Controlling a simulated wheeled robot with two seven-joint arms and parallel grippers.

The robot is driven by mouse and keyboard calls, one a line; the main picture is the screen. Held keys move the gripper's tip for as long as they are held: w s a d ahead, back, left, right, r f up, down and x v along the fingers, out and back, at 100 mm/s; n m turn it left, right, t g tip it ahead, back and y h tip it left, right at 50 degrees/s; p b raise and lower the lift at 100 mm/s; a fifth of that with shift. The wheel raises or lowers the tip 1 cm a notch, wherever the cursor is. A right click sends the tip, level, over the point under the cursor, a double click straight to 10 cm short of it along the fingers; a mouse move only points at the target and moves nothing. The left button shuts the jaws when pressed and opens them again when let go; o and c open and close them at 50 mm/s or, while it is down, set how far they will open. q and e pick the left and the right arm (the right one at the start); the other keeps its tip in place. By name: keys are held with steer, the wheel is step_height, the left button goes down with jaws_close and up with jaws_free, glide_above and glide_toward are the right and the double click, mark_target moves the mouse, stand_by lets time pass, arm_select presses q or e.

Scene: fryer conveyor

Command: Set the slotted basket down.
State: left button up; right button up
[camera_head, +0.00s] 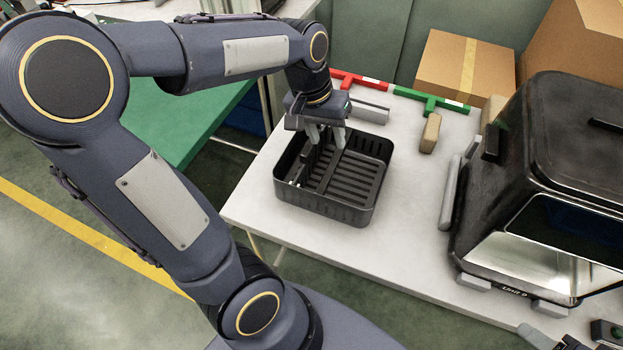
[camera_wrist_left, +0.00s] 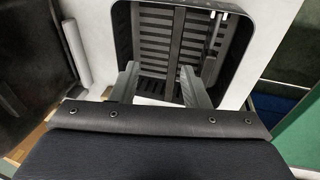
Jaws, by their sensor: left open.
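The slotted basket (camera_head: 312,199) is a dark, rectangular, open-topped tray with a slotted floor and a bar across its middle. It sits level on the white table, near the left edge. My left gripper (camera_head: 326,138) is over the basket's far side, pointing down, with its fingers apart. In the left wrist view, the open fingers (camera_wrist_left: 160,84) reach over the near rim of the basket (camera_wrist_left: 232,8), one on each side of the bar's line. I cannot tell if they touch it. Grey and dark parts at the head view's bottom right corner may be my right gripper, mostly cut off.
A black fryer-like machine (camera_head: 562,150) stands on the white table (camera_head: 405,225) at right. A tan block (camera_head: 430,133), red and green bars (camera_head: 432,101) and a cardboard box (camera_head: 462,66) lie behind. The table between basket and machine is clear.

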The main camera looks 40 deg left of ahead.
arm_select(q)
steer(key=s+d+m+t+h, duration=0.1)
steer(key=s+d+t, duration=0.3)
steer(key=s, duration=1)
steer(key=shift+s+d+r+h, duration=0.2)
steer(key=shift+s+d+h, duration=0.2)
steer(key=shift+d, duration=0.55)
